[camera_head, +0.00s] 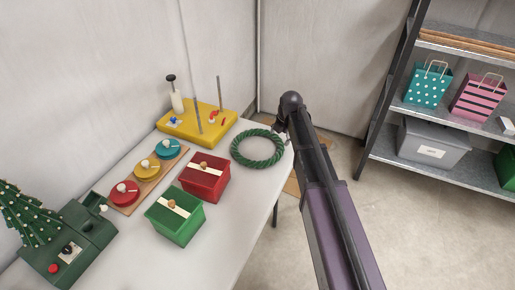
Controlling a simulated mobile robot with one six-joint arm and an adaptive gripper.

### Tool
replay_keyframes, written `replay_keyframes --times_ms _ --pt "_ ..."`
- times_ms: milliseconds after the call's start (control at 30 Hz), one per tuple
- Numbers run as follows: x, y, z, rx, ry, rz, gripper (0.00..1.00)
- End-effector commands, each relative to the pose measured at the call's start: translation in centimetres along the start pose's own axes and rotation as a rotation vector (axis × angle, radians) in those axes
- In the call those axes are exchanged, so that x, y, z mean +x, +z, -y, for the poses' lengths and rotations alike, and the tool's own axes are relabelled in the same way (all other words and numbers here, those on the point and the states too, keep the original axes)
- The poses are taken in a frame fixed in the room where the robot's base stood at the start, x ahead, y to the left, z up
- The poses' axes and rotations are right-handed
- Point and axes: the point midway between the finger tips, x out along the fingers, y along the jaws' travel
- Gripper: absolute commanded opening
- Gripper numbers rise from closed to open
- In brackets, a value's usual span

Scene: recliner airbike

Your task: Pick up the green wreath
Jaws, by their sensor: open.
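The green wreath (234,150) is a dark green twisted ring. It lies flat near the far right corner of the white table (232,211). My arm reaches up from the bottom right of the head view, and its end is at the table's right edge, just right of the wreath. My gripper (282,133) shows only in part beside the wreath's upper right side. It is open, and nothing shows held in it. Its fingertips are small and partly hidden by the arm, so I cannot tell whether they touch the wreath.
A red box (205,184) and a green box (174,226) sit left of the wreath. A yellow pegboard (215,126) stands behind. A wooden tray with coloured discs (123,207) and a green machine (85,243) are further left. A metal shelf (440,170) stands right, across open floor.

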Motion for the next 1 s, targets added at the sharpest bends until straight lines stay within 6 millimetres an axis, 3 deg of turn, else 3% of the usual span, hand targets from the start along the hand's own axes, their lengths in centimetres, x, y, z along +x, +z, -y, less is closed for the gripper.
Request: replay_keyframes --times_ms 433,1000 --pt "0.7 0.0 0.0 0.003 0.000 0.000 0.93" --pt "5.0 0.0 0.1 0.003 0.000 0.000 0.93"
